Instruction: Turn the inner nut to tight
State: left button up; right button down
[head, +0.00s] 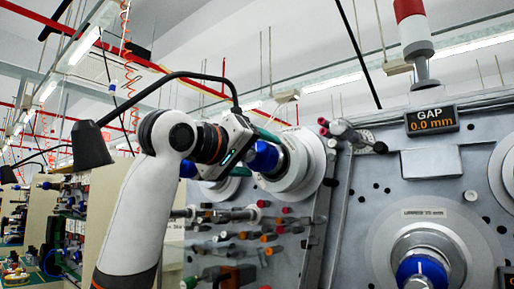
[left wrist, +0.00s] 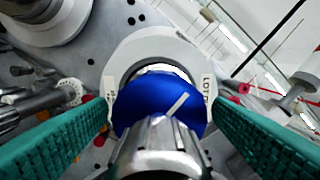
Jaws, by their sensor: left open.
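A blue nut (head: 263,156) sits at the centre of a pale round flange (head: 302,165) on the upright machine panel. The left wrist view shows the nut (left wrist: 155,95) with a white mark slanting up to the right. My left gripper (left wrist: 161,107) is open, with one green finger on each side of the nut; I cannot tell whether they touch it. A silver cylindrical part hides the nut's lower middle. Another blue nut (head: 423,270) with a white mark sits on a larger spindle at lower right. My right gripper is not in view.
A display (head: 432,119) reads GAP 0.0 mm. Several pegs with coloured ends (head: 255,235) stick out of the panel below the flange. A dark red and pink handle (head: 345,133) stands just right of the flange. A red-and-white signal lamp (head: 415,38) stands above.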

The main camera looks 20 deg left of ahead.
pick_arm(q)
jog(key=shift+w, duration=0.25)
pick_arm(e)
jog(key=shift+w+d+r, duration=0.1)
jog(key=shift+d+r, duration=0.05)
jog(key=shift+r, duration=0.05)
pick_arm(q)
jog(key=shift+d, duration=0.1)
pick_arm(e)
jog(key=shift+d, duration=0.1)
pick_arm(q)
jog(key=shift+c, duration=0.5)
jog(key=c, duration=0.9)
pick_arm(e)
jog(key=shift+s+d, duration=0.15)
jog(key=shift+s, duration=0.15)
